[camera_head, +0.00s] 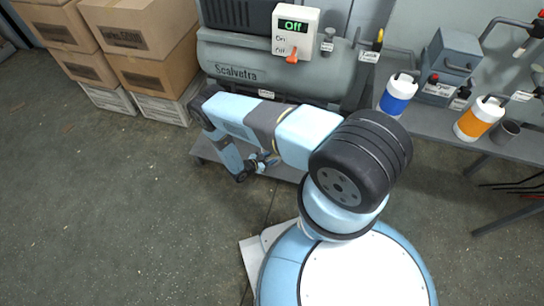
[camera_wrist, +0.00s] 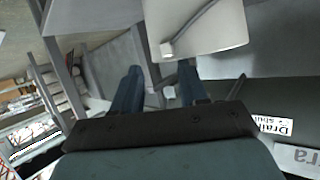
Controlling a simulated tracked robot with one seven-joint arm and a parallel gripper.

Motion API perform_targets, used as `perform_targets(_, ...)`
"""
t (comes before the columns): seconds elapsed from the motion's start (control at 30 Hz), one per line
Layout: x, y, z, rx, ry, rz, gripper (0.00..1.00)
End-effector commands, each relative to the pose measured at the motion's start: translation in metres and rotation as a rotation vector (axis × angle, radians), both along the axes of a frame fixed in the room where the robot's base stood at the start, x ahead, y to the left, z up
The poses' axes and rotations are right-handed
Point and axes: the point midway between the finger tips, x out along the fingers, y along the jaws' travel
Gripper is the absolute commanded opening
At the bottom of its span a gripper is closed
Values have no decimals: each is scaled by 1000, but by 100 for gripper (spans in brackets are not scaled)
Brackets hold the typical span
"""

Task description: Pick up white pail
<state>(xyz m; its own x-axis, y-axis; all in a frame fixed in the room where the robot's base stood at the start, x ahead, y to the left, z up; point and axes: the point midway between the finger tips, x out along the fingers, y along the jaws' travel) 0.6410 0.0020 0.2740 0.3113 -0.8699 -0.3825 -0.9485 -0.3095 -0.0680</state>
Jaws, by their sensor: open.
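A white rounded body with a thin grey bail and a grip, which looks like the white pail (camera_wrist: 215,28), shows at the top of the wrist view, cut off by the frame edge. It lies beyond my right fingertip, and its handle grip hangs just past the gap between the fingers. I cannot tell whether anything touches. I cannot make out the pail in the head view, where my arm covers part of the cart. My gripper (camera_wrist: 158,80) is open, with nothing between its fingers. In the head view my gripper (camera_head: 262,161) is low in front of the compressor.
A grey compressor tank (camera_head: 235,68) with a white switch box (camera_head: 295,32) stands behind my arm. Cardboard boxes (camera_head: 150,65) are stacked at left. A grey bench (camera_head: 440,128) at right holds a blue-banded bottle (camera_head: 397,95) and an orange-banded bottle (camera_head: 478,119). Floor at left is clear.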

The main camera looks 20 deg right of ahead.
Motion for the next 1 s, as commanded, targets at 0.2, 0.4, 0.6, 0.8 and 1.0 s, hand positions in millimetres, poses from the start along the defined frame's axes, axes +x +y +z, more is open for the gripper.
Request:
perform_targets(0.2,9,-27,-12,-1,0,-1,43)
perform_targets(0.4,11,-32,-14,-1,0,0,43)
perform_targets(0.6,11,-32,-14,-1,0,0,33)
perform_targets(0.8,11,-32,-14,0,0,-1,13)
perform_targets(1.0,11,-32,-14,0,0,-1,0)
